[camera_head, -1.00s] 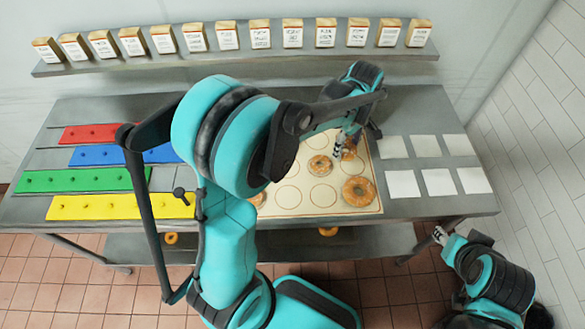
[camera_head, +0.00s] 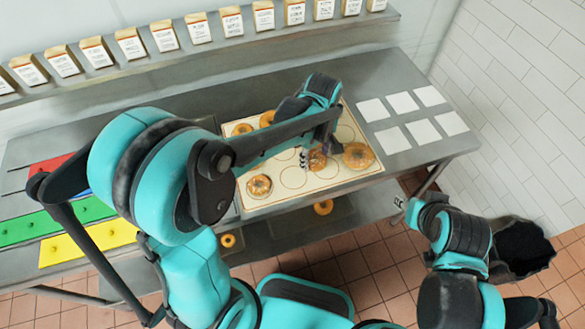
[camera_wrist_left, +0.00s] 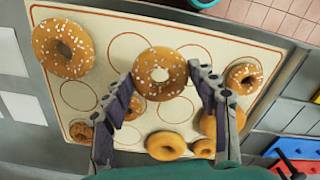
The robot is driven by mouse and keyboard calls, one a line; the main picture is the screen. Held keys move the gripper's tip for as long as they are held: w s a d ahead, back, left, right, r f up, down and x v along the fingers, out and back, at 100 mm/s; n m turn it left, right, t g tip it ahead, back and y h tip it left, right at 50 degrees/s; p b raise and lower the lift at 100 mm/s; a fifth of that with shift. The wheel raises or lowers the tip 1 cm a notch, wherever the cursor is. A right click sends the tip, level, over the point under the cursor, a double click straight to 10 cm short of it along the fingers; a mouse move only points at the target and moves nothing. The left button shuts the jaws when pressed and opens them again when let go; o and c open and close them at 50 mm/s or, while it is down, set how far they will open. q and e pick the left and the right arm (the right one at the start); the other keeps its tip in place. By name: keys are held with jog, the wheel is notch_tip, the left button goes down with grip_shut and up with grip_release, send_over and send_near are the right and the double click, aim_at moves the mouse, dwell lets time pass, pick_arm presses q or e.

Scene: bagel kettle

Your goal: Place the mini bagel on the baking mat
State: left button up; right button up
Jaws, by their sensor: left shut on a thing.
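The mini bagel (camera_wrist_left: 160,73), seed-topped with a hole, sits between the fingers of my left gripper (camera_wrist_left: 165,88) in the left wrist view. In the head view my left gripper (camera_head: 306,159) is shut on this bagel (camera_head: 318,159), over the baking mat (camera_head: 283,201). I cannot tell how high above the mat it is. The mat is cream with round outlines, several bare. My right gripper (camera_head: 399,203) is small beside the table's front edge; its fingers are unclear.
A larger bagel (camera_head: 358,156) lies right of the held one, another bagel (camera_head: 259,186) to the left. Several more lie at the mat's far part, partly hidden by my left arm. White squares (camera_head: 421,132) lie on the right. Coloured strips (camera_head: 97,237) lie on the left.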

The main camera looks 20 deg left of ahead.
pick_arm(q)
jog(key=b, duration=0.1)
send_over(294, 177)
jog(key=f, duration=0.3)
jog(key=shift+d+f, duration=0.1)
jog(key=shift+d, duration=0.2)
jog(key=shift+s+a+f, duration=0.1)
jog(key=shift+a+f, duration=0.2)
jog(key=shift+a, duration=0.05)
notch_tip(294, 177, down, 4)
jog(key=shift+b, duration=1.05)
jog(key=shift+r, duration=0.1)
jog(key=shift+f, duration=0.2)
jog(key=o, duration=1.1)
jog(key=shift+r, duration=0.1)
